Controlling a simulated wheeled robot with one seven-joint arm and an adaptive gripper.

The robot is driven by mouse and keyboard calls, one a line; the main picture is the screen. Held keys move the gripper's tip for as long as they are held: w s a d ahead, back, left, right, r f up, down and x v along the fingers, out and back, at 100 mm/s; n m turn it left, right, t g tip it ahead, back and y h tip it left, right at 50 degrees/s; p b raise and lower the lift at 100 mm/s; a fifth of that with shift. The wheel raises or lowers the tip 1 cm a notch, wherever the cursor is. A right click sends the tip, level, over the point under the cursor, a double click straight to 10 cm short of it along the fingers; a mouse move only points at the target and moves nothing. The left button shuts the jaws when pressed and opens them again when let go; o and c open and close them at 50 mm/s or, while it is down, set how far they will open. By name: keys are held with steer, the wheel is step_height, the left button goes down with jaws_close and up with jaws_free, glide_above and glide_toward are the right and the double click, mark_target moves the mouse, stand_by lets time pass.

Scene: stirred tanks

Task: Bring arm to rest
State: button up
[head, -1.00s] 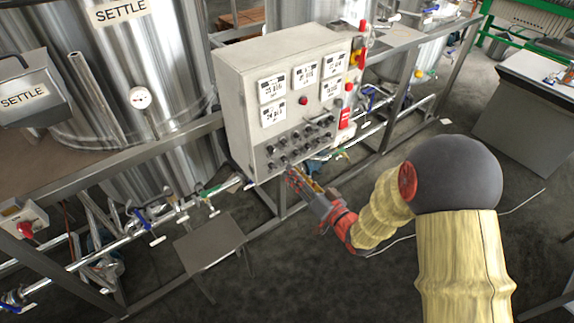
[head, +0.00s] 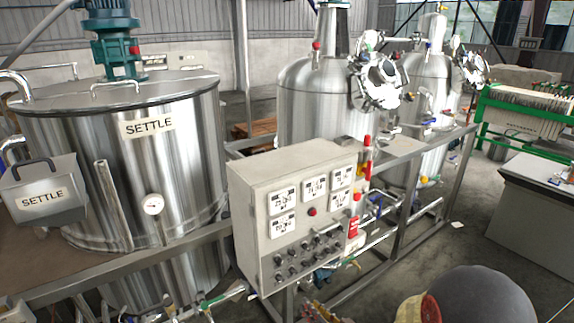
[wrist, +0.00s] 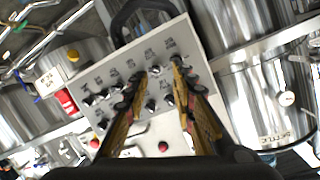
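My gripper (wrist: 158,72) shows in the wrist view with its two fingers spread apart and nothing between them. It points at the grey control box (wrist: 125,65), whose black knobs show behind and between the fingers. I cannot tell how far the fingertips are from the panel. My dark rounded arm joint fills the bottom right, and the rest of the arm is out of frame.
A steel tank marked SETTLE (head: 190,165) stands left of the box, with a grey bin (head: 45,205) in front. More steel tanks (head: 310,110) stand behind. A metal frame with pipes (head: 400,225) runs right. Open floor (head: 450,255) lies at the right.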

steer(key=s+d+f+g+h, duration=0.4)
steer(key=d+f+h, duration=0.1)
steer(key=d+f, duration=0.25)
steer(key=s+d+r+g+h, duration=0.3)
steer(key=s+d+r+g, duration=0.1)
steer(key=s+d, duration=0.25)
steer(key=s+a+r, duration=0.1)
steer(key=s+r, duration=0.4)
steer(key=r, duration=0.3)
steer(key=s+a+r, duration=0.1)
steer(key=s+r, duration=0.5)
steer(key=r, duration=0.3)
steer(key=s+a+r+m, duration=0.1)
steer(key=s+r, duration=0.5)
steer(key=r, duration=0.3)
steer(key=shift+a+t+y, duration=0.3)
